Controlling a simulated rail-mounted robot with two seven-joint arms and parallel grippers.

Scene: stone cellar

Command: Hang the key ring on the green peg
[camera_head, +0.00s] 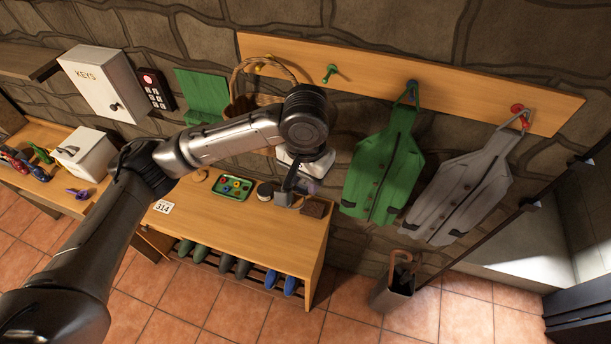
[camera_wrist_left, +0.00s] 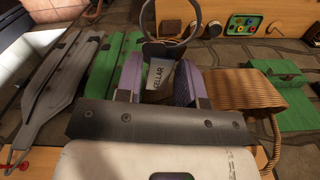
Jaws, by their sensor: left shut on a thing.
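The key ring is a thin metal loop (camera_wrist_left: 170,22) with a tag (camera_wrist_left: 158,78) reading "CELLAR". My left gripper (camera_wrist_left: 158,72) is shut on the tag between its two purple-grey pads, and the loop sticks out beyond the fingertips. In the head view my left gripper (camera_head: 297,186) points down in front of the bench top, below the rack. The green peg (camera_head: 331,71) is on the wooden rack (camera_head: 370,71), bare, above and to the right of the gripper. Keys on the ring cannot be made out. My right gripper is not in view.
A basket (camera_head: 240,97) hangs at the yellow peg, left of the green peg. A green garment (camera_head: 384,172) hangs from the blue peg (camera_head: 411,85) and a grey one (camera_head: 460,190) from the red peg (camera_head: 517,109). The bench (camera_head: 245,226) holds a green tray (camera_head: 218,187).

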